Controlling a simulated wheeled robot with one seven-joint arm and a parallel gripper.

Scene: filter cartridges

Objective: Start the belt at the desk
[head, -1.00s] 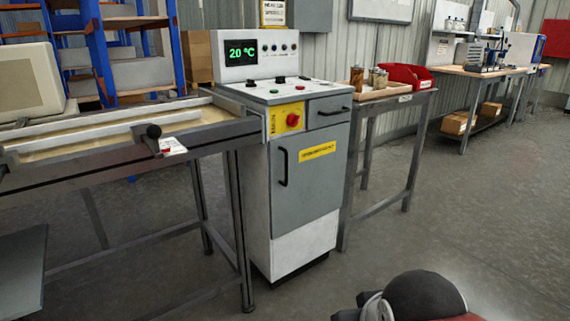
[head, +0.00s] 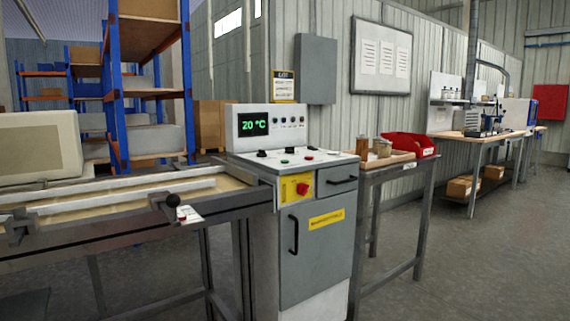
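The grey control desk (head: 318,250) stands in the middle of the head view. Its upright panel has a lit display (head: 253,124) reading 20 °C, with several small knobs beside it. On the desk top are a green button (head: 285,161), a red button (head: 306,156) and dark knobs. A larger red button (head: 302,188) sits on a yellow plate on the front. The belt (head: 95,206) runs in a metal frame to the left of the desk. My gripper is not in view.
A side table (head: 400,167) right of the desk holds jars (head: 362,147) and a red bin (head: 410,145). A workbench (head: 483,138) stands farther right along the wall. Blue shelving (head: 113,90) is behind the belt. The floor at the right is open.

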